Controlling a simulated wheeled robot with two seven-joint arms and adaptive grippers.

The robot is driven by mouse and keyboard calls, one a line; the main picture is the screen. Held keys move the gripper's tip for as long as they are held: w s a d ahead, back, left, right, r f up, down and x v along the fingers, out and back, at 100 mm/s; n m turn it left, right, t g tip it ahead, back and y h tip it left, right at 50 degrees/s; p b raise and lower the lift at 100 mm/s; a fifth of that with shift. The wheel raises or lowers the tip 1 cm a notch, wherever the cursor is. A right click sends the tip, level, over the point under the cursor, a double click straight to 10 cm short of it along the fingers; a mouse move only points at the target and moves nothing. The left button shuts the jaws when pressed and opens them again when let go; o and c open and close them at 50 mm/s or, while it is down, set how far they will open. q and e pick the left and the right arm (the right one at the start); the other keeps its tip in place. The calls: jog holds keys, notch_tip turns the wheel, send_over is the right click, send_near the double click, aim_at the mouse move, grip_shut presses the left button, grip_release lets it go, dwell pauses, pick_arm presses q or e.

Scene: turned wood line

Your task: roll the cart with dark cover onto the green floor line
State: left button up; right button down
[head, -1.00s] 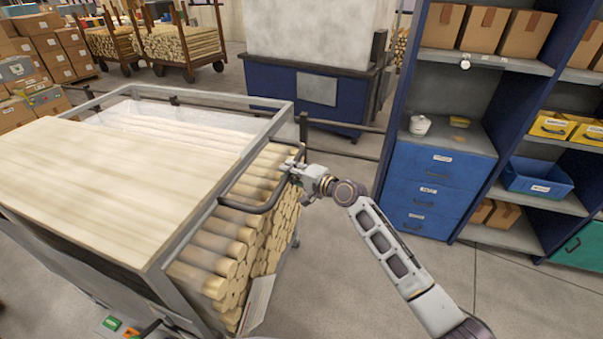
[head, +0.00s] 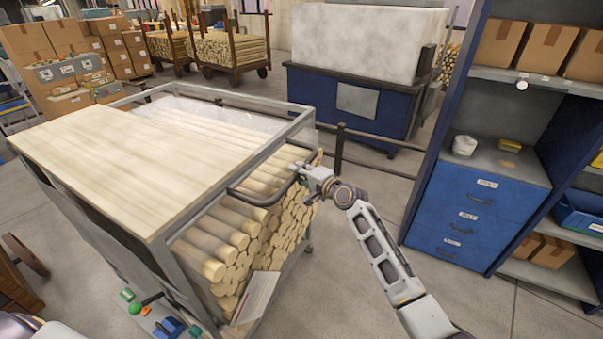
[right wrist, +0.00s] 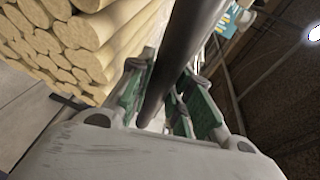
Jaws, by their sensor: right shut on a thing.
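A cart with a grey metal frame (head: 167,255) carries several stacked round wood rods (head: 240,240). It has a pale wood board on top, clear sheeting behind it and a dark near side (head: 95,225). No dark cover shows on its top. A dark bar handle (head: 240,198) sticks out from its right end. My right gripper (head: 303,172) is shut on this handle, and the bar also runs between its fingers in the right wrist view (right wrist: 180,60). My left gripper is not in view. No green floor line shows.
A blue shelf unit with drawers (head: 470,210) stands to the right. A low dark rail (head: 340,150) and a blue machine (head: 350,105) are behind the cart. Wooden carts with rods (head: 230,50) and cardboard boxes (head: 110,40) are farther back.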

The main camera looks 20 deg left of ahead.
jog(key=shift+a+r, duration=0.1)
jog(key=shift+r, duration=0.05)
jog(key=c, duration=1.8)
grip_release()
jog(key=o, duration=0.5)
jog(key=shift+a, duration=0.15)
jog(key=shift+d, duration=0.25)
jog(key=v, duration=1.1)
jog(key=shift+s+d, duration=0.25)
jog(key=shift+n, duration=0.3)
